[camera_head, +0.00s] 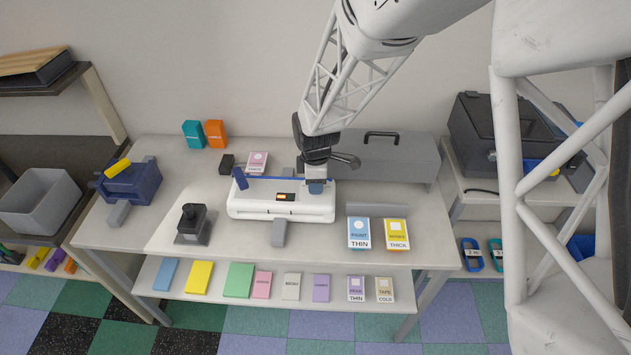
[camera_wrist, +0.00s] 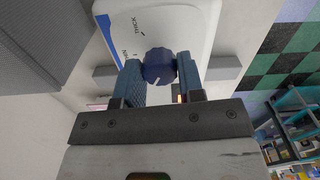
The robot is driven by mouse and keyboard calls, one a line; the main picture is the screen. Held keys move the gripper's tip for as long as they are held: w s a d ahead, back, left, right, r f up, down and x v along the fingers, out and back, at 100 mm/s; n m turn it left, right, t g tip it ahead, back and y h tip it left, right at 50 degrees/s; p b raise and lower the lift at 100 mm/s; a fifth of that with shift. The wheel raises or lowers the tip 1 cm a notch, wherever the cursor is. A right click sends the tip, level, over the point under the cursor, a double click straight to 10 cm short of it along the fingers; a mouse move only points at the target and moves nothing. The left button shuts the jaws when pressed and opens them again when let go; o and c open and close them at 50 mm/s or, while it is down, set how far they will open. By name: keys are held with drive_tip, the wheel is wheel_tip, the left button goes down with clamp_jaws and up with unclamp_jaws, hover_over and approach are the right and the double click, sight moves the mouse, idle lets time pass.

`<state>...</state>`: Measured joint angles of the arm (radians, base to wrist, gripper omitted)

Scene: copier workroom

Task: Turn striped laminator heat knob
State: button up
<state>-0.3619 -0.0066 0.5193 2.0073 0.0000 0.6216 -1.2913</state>
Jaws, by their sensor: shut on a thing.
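The laminator (camera_head: 281,209) is a white box with a blue stripe, standing on the middle of the table. In the wrist view its white end (camera_wrist: 180,22) carries printed marks, with "THICK" readable. A dark blue ridged knob (camera_wrist: 158,66) with a white pointer line sits on that end, and the pointer aims toward the lower left of the picture. My gripper (camera_wrist: 160,78) has its two blue fingers shut on the knob, one on each side. In the head view my gripper (camera_head: 316,180) is over the laminator's right end and hides most of the knob.
A grey box with a black handle (camera_head: 385,160) stands behind, right of my gripper. A black stamp-like device (camera_head: 193,223) and a blue device (camera_head: 132,184) stand left.

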drive_tip(key=o, duration=0.9)
drive_tip(key=shift+r, duration=0.1)
drive_tip(key=shift+r, duration=3.85)
